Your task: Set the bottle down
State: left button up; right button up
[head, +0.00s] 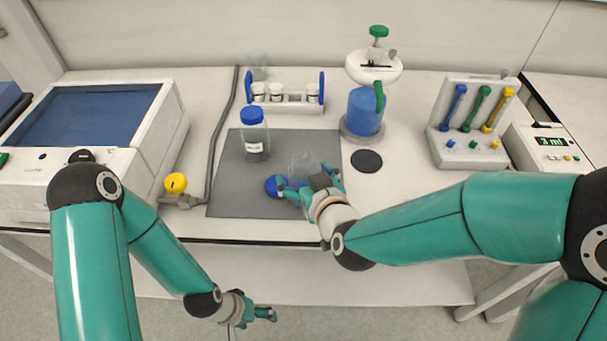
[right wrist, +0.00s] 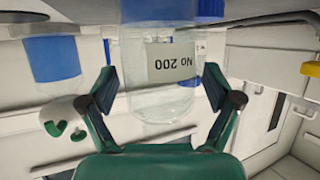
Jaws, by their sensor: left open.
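A clear bottle (head: 303,163) with a blue cap (head: 273,186) is in my right gripper (head: 308,190), over the front of the grey mat (head: 230,195). It is tipped over, its cap toward the lower left. In the right wrist view the bottle's label (right wrist: 172,63) reads "No 200" upside down, and my right fingers (right wrist: 160,95) are on both sides of the glass. Whether it touches the mat is unclear. A second blue-capped bottle (head: 255,136) stands upright on the mat. My left gripper (head: 262,313) is open and empty, in front of the table's edge.
A rack with vials (head: 288,106) stands behind the mat. A blue reactor vessel (head: 365,112) and a dark disc (head: 366,161) are to the right. A valve block (head: 470,125) stands further right. A yellow knob (head: 175,183) is left of the mat. The mat's left front is clear.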

jog(key=shift+r, duration=0.1)
jog(key=shift+s, duration=0.15)
jog(key=b+v, duration=0.5)
jog(key=v, duration=0.6)
jog(key=shift+s+d, duration=0.2)
jog(key=shift+s, duration=0.1)
jog(key=shift+r, duration=0.1)
